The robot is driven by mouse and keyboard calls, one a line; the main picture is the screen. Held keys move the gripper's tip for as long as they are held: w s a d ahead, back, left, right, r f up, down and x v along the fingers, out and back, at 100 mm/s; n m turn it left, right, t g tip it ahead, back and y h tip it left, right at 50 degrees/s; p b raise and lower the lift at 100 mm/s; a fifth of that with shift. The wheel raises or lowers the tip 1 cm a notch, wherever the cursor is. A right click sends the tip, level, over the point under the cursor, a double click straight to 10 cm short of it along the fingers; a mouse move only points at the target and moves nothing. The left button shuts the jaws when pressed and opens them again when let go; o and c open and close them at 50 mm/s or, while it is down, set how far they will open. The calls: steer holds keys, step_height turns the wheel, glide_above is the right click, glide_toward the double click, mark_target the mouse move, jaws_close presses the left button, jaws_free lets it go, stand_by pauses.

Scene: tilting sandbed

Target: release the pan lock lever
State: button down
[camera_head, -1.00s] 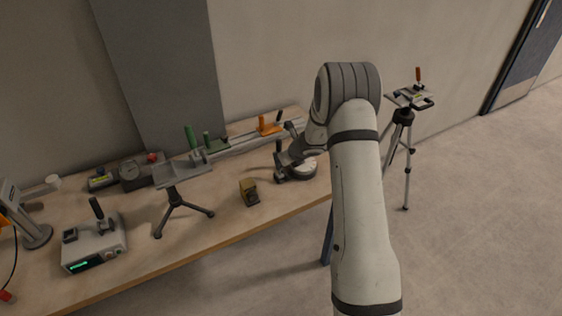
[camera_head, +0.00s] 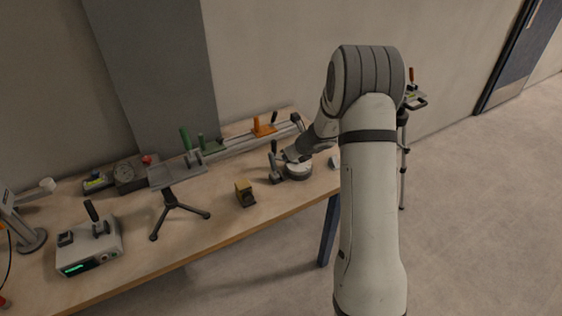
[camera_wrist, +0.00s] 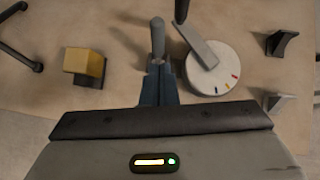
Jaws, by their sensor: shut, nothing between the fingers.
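A pale round base (camera_head: 298,171) with coloured marks on its rim sits near the bench's right end. It also shows in the wrist view (camera_wrist: 225,72), with a flat grey lever (camera_wrist: 199,46) across its top. To its left stands an upright handle (camera_head: 273,151), which seems to be the grey rounded one in the wrist view (camera_wrist: 157,36). I cannot tell for sure which is the pan lock lever. My gripper (camera_head: 291,155) is over the left side of the round base. Its fingers (camera_wrist: 158,72) are shut and empty, close by the upright handle; contact is unclear.
A yellow-and-dark block (camera_head: 245,193) stands left of the handle. Small dark brackets (camera_wrist: 281,42) lie right of the round base. A rail with an orange clamp (camera_head: 263,126), a small tripod (camera_head: 171,207) and a grey instrument box (camera_head: 90,244) share the bench (camera_head: 215,235).

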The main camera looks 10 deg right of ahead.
step_height(320, 180, up, 6)
steer(key=s+d, duration=0.1)
steer(key=shift+s+d+f, duration=0.2)
steer(key=shift+s+d, duration=0.05)
steer(key=shift+s, duration=0.1)
steer(key=s+a+r+n+g, duration=0.1)
steer(key=s+a+r+n, duration=0.3)
steer(key=s+r+n, duration=0.35)
steer(key=s+a+r+n+g, duration=0.1)
steer(key=s+a+r+n, duration=0.3)
steer(key=s+n, duration=0.5)
steer(key=s+d+r+n+h, duration=0.1)
steer(key=s+d+n+h, duration=0.1)
steer(key=s+n, duration=0.5)
steer(key=s+d+r+n+g+h, duration=0.1)
steer(key=s+n, duration=0.5)
steer(key=s, duration=0.7)
steer(key=shift+s+d+r+n+h, duration=0.35)
steer(key=shift+r+h, duration=0.25)
steer(key=shift+r, duration=0.1)
